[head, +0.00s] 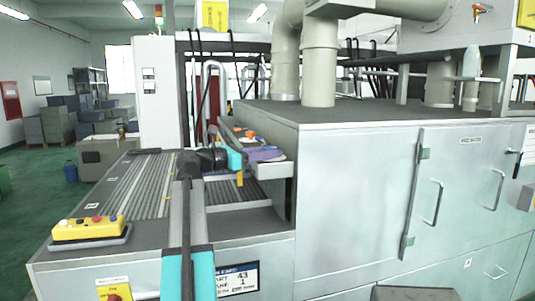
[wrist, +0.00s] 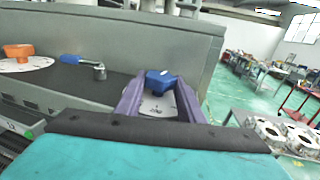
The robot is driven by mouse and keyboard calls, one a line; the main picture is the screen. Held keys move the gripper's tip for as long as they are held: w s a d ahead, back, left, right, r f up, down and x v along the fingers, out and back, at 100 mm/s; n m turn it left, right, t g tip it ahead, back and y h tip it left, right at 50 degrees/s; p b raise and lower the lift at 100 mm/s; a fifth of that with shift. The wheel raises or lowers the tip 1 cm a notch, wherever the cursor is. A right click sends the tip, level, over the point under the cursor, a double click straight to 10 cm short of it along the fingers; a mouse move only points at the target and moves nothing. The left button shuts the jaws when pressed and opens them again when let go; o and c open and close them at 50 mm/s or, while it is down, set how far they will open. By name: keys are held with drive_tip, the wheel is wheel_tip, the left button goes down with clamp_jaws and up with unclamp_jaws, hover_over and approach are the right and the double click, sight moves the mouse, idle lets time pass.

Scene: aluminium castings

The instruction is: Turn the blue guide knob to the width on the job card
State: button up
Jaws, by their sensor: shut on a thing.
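The blue guide knob (wrist: 161,76) sits on a pale dial plate (wrist: 157,106) in the wrist view; the dial's marks are too small to read. My gripper (wrist: 158,88) has its two purple fingers on either side of the knob and is shut on it. In the head view my gripper (head: 264,154) is at the ledge beside the machine housing, and I cannot make out the blue knob there. The job card (head: 240,278) is on the machine's front, lower middle. Its left part is hidden by my arm; "43" and "1" show, but the bottom line is blurred.
An orange knob (wrist: 18,50) on a white dial and a blue-handled lever (wrist: 80,61) are left of the blue knob. A grey wall (wrist: 110,45) rises just behind. A yellow button box (head: 90,229) stands at the left corner. Castings (wrist: 280,132) lie at right.

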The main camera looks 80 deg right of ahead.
drive_tip(key=shift+s+a+n+t+h+p, duration=0.15)
drive_tip(key=shift+s+n+t+h+p, duration=0.2)
drive_tip(key=shift+n+t+h, duration=0.25)
drive_tip(key=shift+h, duration=0.4)
drive_tip(key=shift+s+r+n+t+h+p, duration=0.1)
drive_tip(key=shift+r+n+t+h+p, duration=0.05)
drive_tip(key=shift+n+t+h+p, duration=1.35)
drive_tip(key=shift+n+t+p, duration=0.2)
drive_tip(key=shift+t+p, duration=0.45)
drive_tip(key=shift+n+t+h+p, duration=0.6)
drive_tip(key=shift+n+t+p, duration=0.5)
drive_tip(key=shift+t, duration=0.25)
drive_tip(key=shift+f+n+t+h, duration=0.2)
drive_tip(key=shift+n+t+h, duration=0.2)
drive_tip(key=shift+n+t, duration=0.75)
drive_tip(key=shift+n+t+b, duration=0.55)
drive_tip(key=shift+t+b, duration=0.05)
drive_tip(key=shift+t, duration=1.15)
